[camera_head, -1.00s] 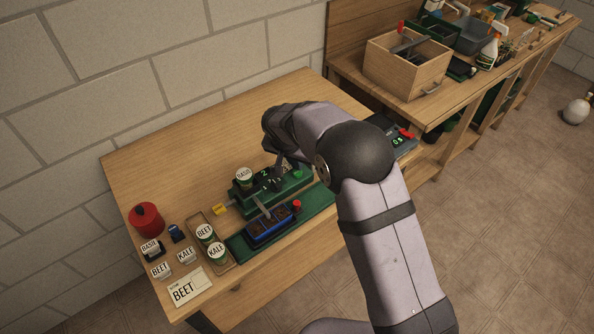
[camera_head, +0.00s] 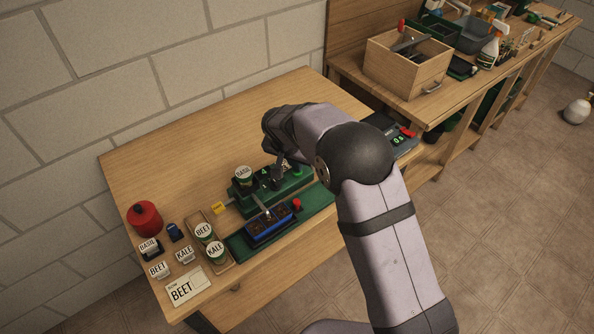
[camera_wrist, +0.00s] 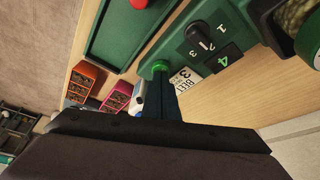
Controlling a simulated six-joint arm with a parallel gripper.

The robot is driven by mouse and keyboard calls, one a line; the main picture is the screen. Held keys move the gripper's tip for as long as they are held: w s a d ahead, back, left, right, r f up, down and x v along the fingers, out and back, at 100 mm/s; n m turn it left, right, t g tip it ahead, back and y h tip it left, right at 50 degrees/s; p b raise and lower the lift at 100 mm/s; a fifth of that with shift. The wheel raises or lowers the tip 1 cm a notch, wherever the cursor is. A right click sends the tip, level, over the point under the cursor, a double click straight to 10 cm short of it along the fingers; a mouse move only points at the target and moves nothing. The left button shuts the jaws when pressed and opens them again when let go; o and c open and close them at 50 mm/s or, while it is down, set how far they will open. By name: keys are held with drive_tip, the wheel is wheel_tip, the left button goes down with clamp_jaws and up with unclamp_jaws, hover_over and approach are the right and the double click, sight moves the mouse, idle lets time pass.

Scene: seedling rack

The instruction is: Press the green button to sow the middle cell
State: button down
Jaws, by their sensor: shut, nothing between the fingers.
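The green seeder (camera_head: 245,199) has a numbered black dial (camera_wrist: 201,44), a display (camera_wrist: 230,60) reading 4, and a green button (camera_wrist: 160,66) at its end. My gripper (camera_wrist: 167,88) is shut and empty, its tips right at the green button in the wrist view; I cannot tell whether they touch it. In the head view my gripper (camera_head: 278,176) is over the seeder, partly behind my arm. A BASIL can (camera_head: 244,176) sits on top of the seeder. A blue tray (camera_head: 266,238) with dark cells sits in front, on a green track (camera_head: 238,248).
A red button (camera_head: 297,204) stands beside the blue tray. BEET (camera_head: 204,232) and KALE (camera_head: 215,251) cans stand in a wooden holder. A BEET card (camera_head: 187,289) lies at the front. A red pot (camera_head: 146,217) stands left. The back of the table is clear.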

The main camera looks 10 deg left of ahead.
sight(297, 173)
drive_tip(key=shift+r, duration=0.1)
idle(0.3)
wheel_tip(297, 173, up, 7)
drive_tip(key=p, duration=0.4)
idle(0.5)
drive_tip(key=shift+r, duration=0.1)
drive_tip(key=s+d+r+n+g, duration=0.1)
drive_tip(key=s+d, duration=0.4)
drive_tip(key=d, duration=0.2)
drive_tip(key=s+d+r+g, duration=0.1)
drive_tip(key=s+d+r, duration=0.1)
drive_tip(key=s+d, duration=0.45)
drive_tip(key=s+d+f+n+g, duration=0.1)
drive_tip(key=s+d, duration=0.4)
drive_tip(key=s, duration=0.4)
drive_tip(key=s+d+f+n+g+y, duration=0.1)
drive_tip(key=s+d, duration=0.4)
drive_tip(key=s, duration=0.4)
drive_tip(key=shift+s, duration=0.25)
